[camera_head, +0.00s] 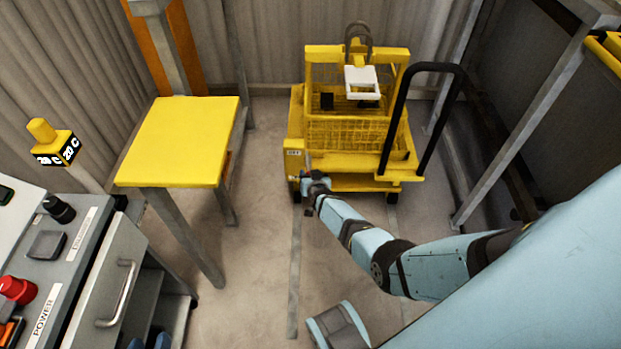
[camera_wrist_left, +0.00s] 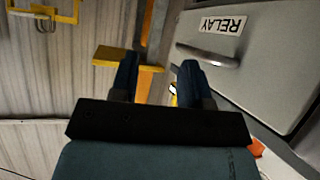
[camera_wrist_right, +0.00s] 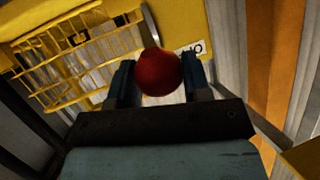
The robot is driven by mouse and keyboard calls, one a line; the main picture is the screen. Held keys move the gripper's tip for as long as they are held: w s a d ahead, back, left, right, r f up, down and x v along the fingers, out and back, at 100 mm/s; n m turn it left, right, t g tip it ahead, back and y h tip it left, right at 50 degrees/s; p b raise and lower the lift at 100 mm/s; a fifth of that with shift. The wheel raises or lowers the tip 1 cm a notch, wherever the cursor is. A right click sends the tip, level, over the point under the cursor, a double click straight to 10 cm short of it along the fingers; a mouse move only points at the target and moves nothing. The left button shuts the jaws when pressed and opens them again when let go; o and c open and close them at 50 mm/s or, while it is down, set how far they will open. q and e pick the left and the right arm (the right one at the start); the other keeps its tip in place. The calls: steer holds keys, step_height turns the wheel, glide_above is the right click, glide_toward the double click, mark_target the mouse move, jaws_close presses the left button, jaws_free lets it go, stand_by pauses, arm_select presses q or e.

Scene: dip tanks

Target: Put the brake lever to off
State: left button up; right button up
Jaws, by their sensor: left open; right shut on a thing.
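The yellow trolley (camera_head: 349,170) stands at the back with a wire basket (camera_head: 345,133) on it. My right gripper (camera_head: 305,183) is at the trolley's front left corner, below a small white label (camera_head: 294,153). In the right wrist view, my right gripper (camera_wrist_right: 158,82) is shut on a round red knob (camera_wrist_right: 158,73), apparently the brake lever's. A partly covered white label (camera_wrist_right: 193,48) is just behind the knob. My left gripper (camera_wrist_left: 158,75) is open and empty, near the grey cabinet (camera_wrist_left: 245,60).
A yellow-topped table (camera_head: 185,140) stands left of the trolley. A control cabinet (camera_head: 85,270) with buttons and a drawer handle fills the lower left. A black push handle (camera_head: 435,68) rises at the trolley's right. Grey frame posts (camera_head: 520,130) stand further right. Floor between table and trolley is clear.

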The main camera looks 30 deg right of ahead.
mark_target(310, 167)
steer(key=shift+w+d+r, duration=0.15)
steer(key=shift+w+r, duration=0.1)
steer(key=shift+r, duration=0.25)
steer(key=shift+w+d+r, duration=0.15)
steer(key=shift+w+r, duration=0.05)
steer(key=shift+r, duration=0.3)
arm_select(q)
steer(key=shift+s+a+r+p, duration=0.1)
steer(key=shift+p, duration=0.35)
arm_select(e)
steer(key=shift+w+d+r, duration=0.15)
steer(key=shift+w+r, duration=0.05)
steer(key=shift+r, duration=0.2)
steer(key=o, duration=1.3)
steer(key=shift+f, duration=0.1)
steer(key=shift+c, duration=0.2)
steer(key=shift+s+f, duration=0.1)
